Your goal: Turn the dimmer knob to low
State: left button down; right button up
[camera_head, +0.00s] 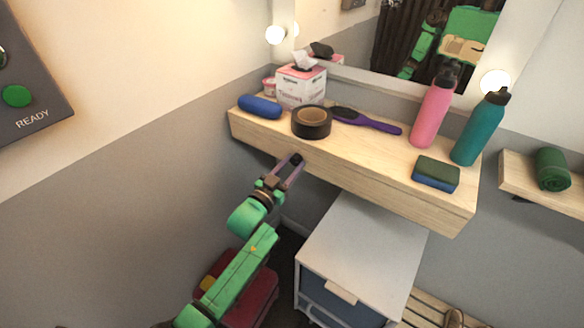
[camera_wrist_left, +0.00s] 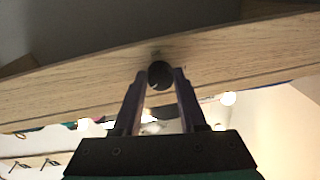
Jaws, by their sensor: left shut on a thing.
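The dimmer knob (camera_wrist_left: 160,75) is a small round black knob on the front edge of the wooden shelf, seen in the left wrist view. In the head view the dark knob (camera_head: 296,158) shows at the shelf's front face, partly hidden by my fingers. My left gripper (camera_head: 289,171) reaches up to it from below. In the left wrist view its two purple fingers (camera_wrist_left: 160,82) stand on either side of the knob and are shut on it. No mark for the knob's setting can be read. My right gripper is not in view.
The wooden shelf (camera_head: 350,178) carries a black tape roll (camera_head: 311,122), a tissue box (camera_head: 301,88), a purple hairbrush (camera_head: 366,121), a blue case (camera_head: 260,106), a sponge (camera_head: 436,173) and two bottles. A white cabinet (camera_head: 362,250) stands below. A wall panel (camera_head: 30,80) reads READY.

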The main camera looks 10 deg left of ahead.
pick_arm(q)
jog(key=m+b, duration=0.1)
jog(key=m, duration=0.4)
jog(key=shift+f+m+h, duration=0.15)
jog(key=shift+m+h, duration=0.15)
jog(key=shift+h, duration=0.1)
jog(key=shift+c, duration=2.3)
grip_release()
jog(key=shift+a, duration=0.1)
jog(key=b+v, duration=0.1)
jog(key=v, duration=1.3)
jog(key=shift+s, duration=0.3)
jog(key=shift+a, duration=0.15)
